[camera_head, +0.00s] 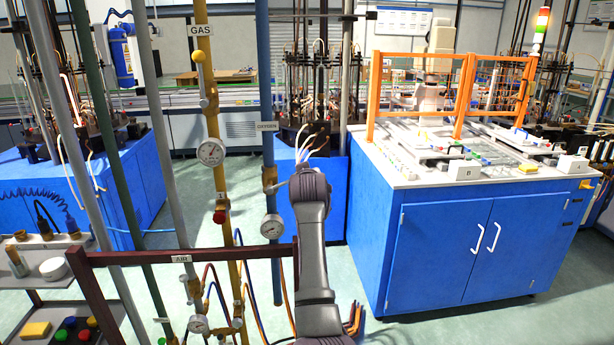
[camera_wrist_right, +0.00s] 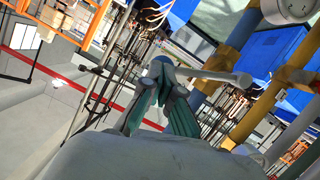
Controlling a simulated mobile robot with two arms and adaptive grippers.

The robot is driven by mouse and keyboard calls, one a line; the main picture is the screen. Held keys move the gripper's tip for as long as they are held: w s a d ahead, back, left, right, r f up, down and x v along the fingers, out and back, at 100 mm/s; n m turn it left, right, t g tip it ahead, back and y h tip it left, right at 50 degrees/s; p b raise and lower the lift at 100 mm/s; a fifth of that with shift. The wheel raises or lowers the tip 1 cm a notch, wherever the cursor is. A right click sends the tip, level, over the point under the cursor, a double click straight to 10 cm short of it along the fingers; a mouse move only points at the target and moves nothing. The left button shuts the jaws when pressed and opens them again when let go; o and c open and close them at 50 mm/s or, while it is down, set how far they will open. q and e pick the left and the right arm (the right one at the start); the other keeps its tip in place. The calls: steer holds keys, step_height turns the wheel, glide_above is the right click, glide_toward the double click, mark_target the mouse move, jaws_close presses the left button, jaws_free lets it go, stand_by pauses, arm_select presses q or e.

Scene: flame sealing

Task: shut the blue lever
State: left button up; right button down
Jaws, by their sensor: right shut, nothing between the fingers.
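The blue pipe labelled OXYGEN (camera_head: 266,90) stands left of my right arm in the head view, with a brass valve (camera_head: 268,178) on it. In the right wrist view a rounded blue knob (camera_wrist_right: 156,64), which looks like the end of the blue lever, shows just beyond my fingertips. A grey bar (camera_wrist_right: 215,75) runs from beside it to the right. My right gripper (camera_wrist_right: 164,78) is shut and empty, its tips close to the knob; I cannot tell if they touch. In the head view my arm hides these fingers and the lever. My left gripper is out of view.
The yellow GAS pipe (camera_head: 212,110) has a yellow knob (camera_head: 198,57), a gauge (camera_head: 210,152) and a red knob (camera_head: 219,216). A dark red AIR rail (camera_head: 190,258) crosses in front. A blue cabinet (camera_head: 440,250) stands to the right, with clear floor before it.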

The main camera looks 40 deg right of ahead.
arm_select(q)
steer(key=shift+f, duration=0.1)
arm_select(e)
steer(key=shift+s+d+f+m+y, duration=0.15)
steer(key=shift+f+m+y, duration=0.1)
steer(key=shift+f+m, duration=0.25)
steer(key=shift+s+d+f+m+y, duration=0.15)
steer(key=shift+f+m+y, duration=0.15)
steer(key=shift+f, duration=0.3)
stand_by(3.1)
steer(key=shift+w+r, duration=0.1)
